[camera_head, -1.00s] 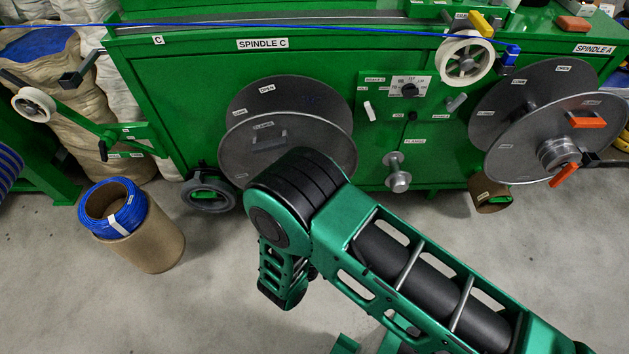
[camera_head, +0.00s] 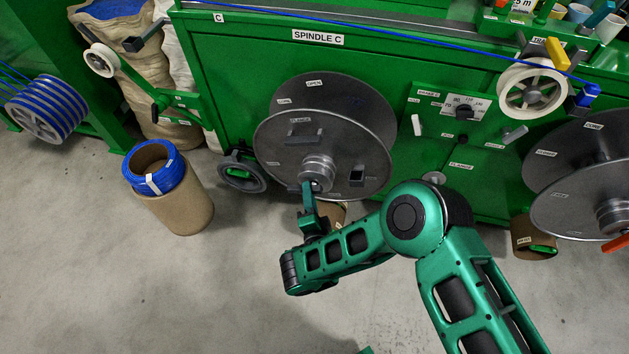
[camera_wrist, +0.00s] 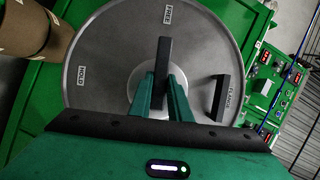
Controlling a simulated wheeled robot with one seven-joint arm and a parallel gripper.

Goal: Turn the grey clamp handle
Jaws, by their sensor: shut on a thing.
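The grey clamp handle (camera_wrist: 164,58) is a dark bar at the centre of the round grey flange (camera_wrist: 110,45), seen in the wrist view. Its visible end points up toward the FREE label (camera_wrist: 168,14); the HOLD label (camera_wrist: 81,77) is at the left. My gripper (camera_wrist: 161,82) is shut on the handle, with one teal finger on each side. The fingers hide the handle's lower part and much of the hub. In the head view my gripper (camera_head: 308,189) is at the hub (camera_head: 317,170) of the spindle C flange (camera_head: 350,150); the handle is hard to make out there.
A fixed bracket (camera_wrist: 221,98) stands on the flange beside the handle, by the FLANGE label. The green machine (camera_head: 240,75) fills the back. Floor in front is clear.

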